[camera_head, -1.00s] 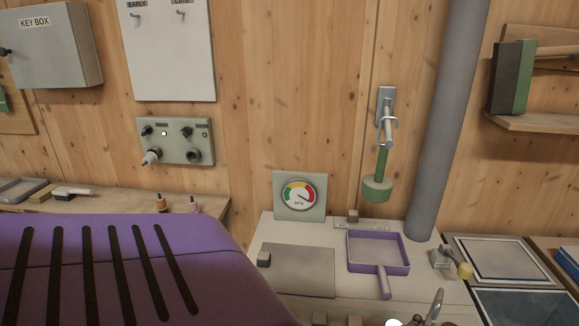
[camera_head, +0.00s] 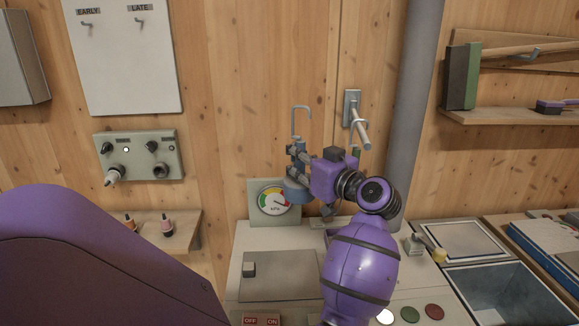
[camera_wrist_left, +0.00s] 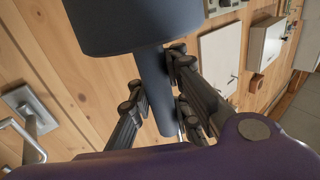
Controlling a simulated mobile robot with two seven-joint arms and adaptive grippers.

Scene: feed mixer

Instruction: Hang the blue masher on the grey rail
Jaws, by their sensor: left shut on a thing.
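The blue masher (camera_head: 296,193) hangs upright in my left gripper (camera_head: 297,158), its head below the fingers and its wire hook above them. My left gripper is shut on its handle. In the left wrist view the masher's head (camera_wrist_left: 125,25) and handle (camera_wrist_left: 154,95) show between the fingers (camera_wrist_left: 155,90). The grey rail (camera_head: 361,127) sticks out from a wall plate to the right of the masher's hook, with a clear gap between them. A green masher (camera_head: 356,152) hangs on the rail, mostly hidden behind my arm. My right gripper is not in view.
A grey pipe (camera_head: 408,110) stands right of the rail. A pressure gauge (camera_head: 273,200) stands low behind the masher. A shelf (camera_head: 500,116) with tools is at right, and a control box (camera_head: 138,155) at left. The wall above the masher's hook is bare.

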